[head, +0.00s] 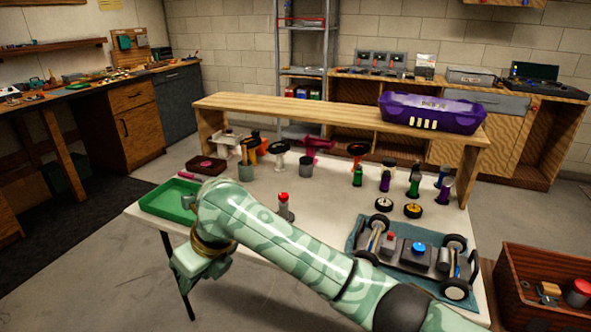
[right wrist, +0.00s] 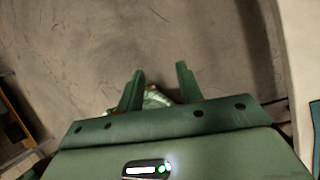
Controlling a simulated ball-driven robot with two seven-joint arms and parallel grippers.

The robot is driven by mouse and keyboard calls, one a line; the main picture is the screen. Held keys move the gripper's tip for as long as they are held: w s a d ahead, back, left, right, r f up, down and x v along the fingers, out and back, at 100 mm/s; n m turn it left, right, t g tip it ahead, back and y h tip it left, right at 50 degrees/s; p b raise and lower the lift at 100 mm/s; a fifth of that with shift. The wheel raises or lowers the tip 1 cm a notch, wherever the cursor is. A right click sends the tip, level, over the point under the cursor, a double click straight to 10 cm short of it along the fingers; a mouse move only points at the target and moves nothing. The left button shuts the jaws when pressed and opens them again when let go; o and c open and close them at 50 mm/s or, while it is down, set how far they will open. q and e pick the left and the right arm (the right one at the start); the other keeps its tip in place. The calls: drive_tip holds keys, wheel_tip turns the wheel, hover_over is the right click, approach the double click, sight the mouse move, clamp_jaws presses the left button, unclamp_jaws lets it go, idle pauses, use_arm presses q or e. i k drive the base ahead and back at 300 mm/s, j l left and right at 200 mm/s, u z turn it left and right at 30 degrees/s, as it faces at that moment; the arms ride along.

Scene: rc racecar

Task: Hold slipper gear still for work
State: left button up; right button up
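The RC car chassis (head: 409,262) sits on a blue mat (head: 359,237) at the right front of the white table. A small blue round part (head: 418,248) shows on its middle; I cannot tell whether this is the slipper gear. My right gripper (head: 186,283) is at the table's front left edge, far left of the car, pointing down. In the right wrist view its two fingers (right wrist: 160,70) stand apart over bare floor, with nothing held between the tips. My left gripper is not in view.
A green tray (head: 163,204) lies beside my right arm. A red-capped bottle (head: 284,204) stands mid-table. Two small wheels (head: 384,205) lie behind the car. Cups and bottles stand beneath a wooden shelf (head: 300,110) bearing a purple car body (head: 430,115). A wooden crate (head: 540,262) is at right.

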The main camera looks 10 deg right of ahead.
sight(283, 197)
drive_tip(key=i+l, duration=1.25)
